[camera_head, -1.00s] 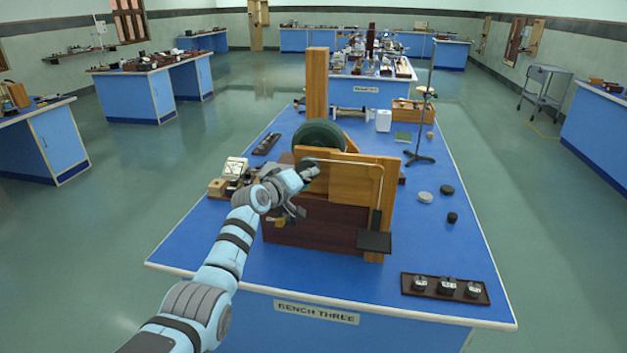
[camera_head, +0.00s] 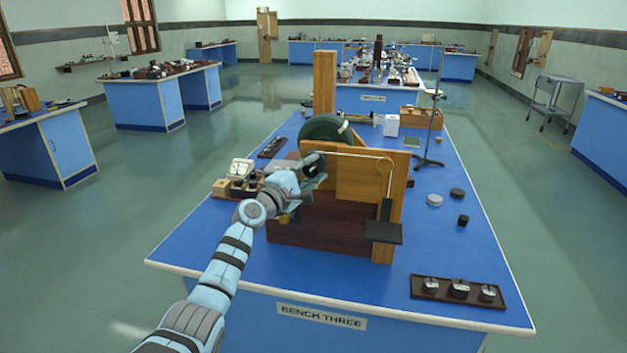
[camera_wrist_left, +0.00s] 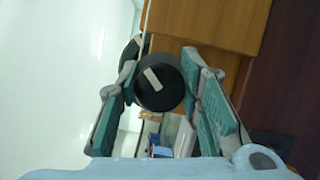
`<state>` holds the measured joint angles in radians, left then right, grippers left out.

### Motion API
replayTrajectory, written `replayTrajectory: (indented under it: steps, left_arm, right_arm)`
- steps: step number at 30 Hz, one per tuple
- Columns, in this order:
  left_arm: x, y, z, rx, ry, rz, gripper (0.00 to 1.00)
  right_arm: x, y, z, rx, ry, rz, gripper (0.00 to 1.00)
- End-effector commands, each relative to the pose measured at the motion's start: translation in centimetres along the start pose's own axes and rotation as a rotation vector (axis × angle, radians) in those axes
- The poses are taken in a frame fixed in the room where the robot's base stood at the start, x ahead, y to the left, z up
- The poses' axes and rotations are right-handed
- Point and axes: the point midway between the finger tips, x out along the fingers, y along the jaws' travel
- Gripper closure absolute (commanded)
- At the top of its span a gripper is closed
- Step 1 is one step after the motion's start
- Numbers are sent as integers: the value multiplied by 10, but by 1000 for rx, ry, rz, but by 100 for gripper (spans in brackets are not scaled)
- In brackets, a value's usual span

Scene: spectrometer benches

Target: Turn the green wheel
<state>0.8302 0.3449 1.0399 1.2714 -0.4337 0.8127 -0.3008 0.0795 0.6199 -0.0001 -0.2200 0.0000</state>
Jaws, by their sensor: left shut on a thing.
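The dark green wheel (camera_head: 326,130) stands upright behind the wooden boards of an apparatus on the bench, its lower part hidden. A pale mark shows at its right side. My left gripper (camera_head: 310,172) is at the left side of the apparatus, in front of the wheel. It is shut on a round black knob (camera_head: 314,160). In the left wrist view the knob (camera_wrist_left: 158,82), with a white bar on its face, sits between the two fingers (camera_wrist_left: 160,92). A black plate (camera_head: 384,232) hangs by a cord at the right of the front board. My right gripper is not in view.
The apparatus has a wooden front board (camera_head: 360,180), a dark base (camera_head: 320,225) and a tall post (camera_head: 325,82). A tray of weights (camera_head: 458,291) lies at the front right. Small instruments (camera_head: 240,180) crowd the left. A stand (camera_head: 430,150) is at the right.

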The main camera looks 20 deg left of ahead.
Motion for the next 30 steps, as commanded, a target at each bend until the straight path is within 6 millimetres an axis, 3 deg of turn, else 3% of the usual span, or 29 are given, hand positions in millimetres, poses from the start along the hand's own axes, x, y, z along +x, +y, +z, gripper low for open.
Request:
replayTrajectory:
  steps: [3, 12, 30]
  left_arm:
    - [0, -6, -1, -100, 0, 39, 100]
    - [0, -3, 0, -324, -1, 132, 100]
    - [1, 0, 1, -489, -1, 199, 100]
  right_arm:
    - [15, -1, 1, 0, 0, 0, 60]
    - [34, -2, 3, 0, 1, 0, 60]
    - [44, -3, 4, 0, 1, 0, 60]
